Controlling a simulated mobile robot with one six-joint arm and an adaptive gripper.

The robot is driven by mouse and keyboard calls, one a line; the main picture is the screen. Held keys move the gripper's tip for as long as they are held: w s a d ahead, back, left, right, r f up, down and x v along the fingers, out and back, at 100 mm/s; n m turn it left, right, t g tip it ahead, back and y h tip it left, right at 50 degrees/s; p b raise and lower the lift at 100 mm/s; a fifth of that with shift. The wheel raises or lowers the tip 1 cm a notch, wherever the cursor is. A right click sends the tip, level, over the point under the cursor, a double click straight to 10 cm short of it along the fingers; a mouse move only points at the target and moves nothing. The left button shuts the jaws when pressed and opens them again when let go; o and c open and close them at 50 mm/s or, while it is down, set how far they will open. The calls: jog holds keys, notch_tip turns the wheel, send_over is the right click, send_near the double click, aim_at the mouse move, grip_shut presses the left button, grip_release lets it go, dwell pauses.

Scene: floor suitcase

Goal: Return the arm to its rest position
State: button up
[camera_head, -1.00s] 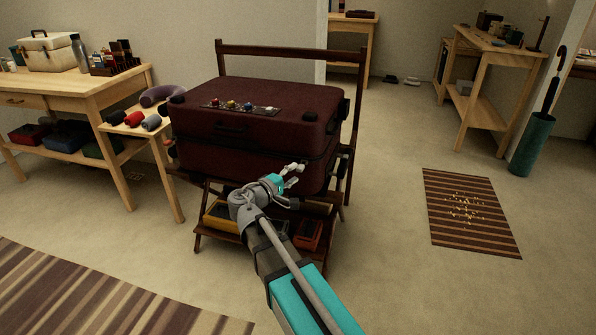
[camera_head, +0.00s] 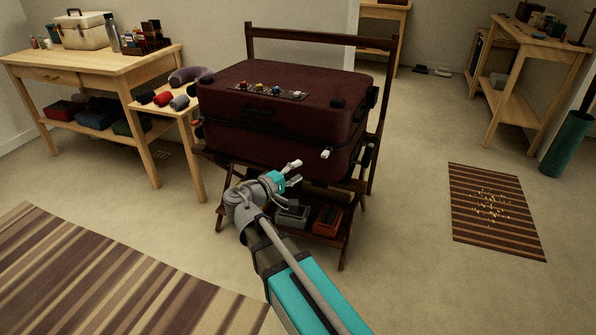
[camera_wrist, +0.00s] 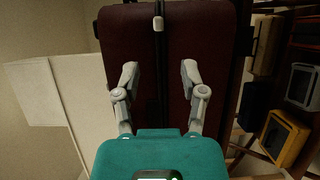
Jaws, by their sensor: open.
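My gripper (camera_head: 294,172) is open and empty in front of the dark red suitcase (camera_head: 225,92), at the height of its lower edge in the head view. The suitcase lies shut on a dark wooden rack (camera_head: 345,245). In the wrist view, the two fingers of my gripper (camera_wrist: 158,78) are spread, with the suitcase (camera_wrist: 195,35) beyond them. A small light latch or tag (camera_head: 326,154) shows on the suitcase front, and a similar piece (camera_wrist: 158,23) appears at the top of the wrist view.
A side table (camera_head: 180,103) with rolled items stands left of the rack, beside a wooden desk (camera_head: 70,68). Boxes, one orange (camera_head: 327,221), sit on the rack's lower shelf. A striped mat (camera_head: 470,235) with small scattered bits lies right. Floor between is clear.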

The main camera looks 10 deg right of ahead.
jog(key=shift+d, duration=0.1)
jog(key=s+d+f+m+g+y+p, duration=0.35)
jog(key=d+f+g, duration=0.25)
jog(key=d+f, duration=0.25)
jog(key=s+f+m+g+y+p, duration=0.3)
jog(key=s+f+m+g+y, duration=0.1)
jog(key=s+y, duration=0.65)
notch_tip(320, 180, up, 38)
jog(key=p, duration=3.7)
jog(key=shift+w+d+p, duration=0.2)
jog(key=shift+w+p, duration=0.1)
jog(key=shift+a+r, duration=0.1)
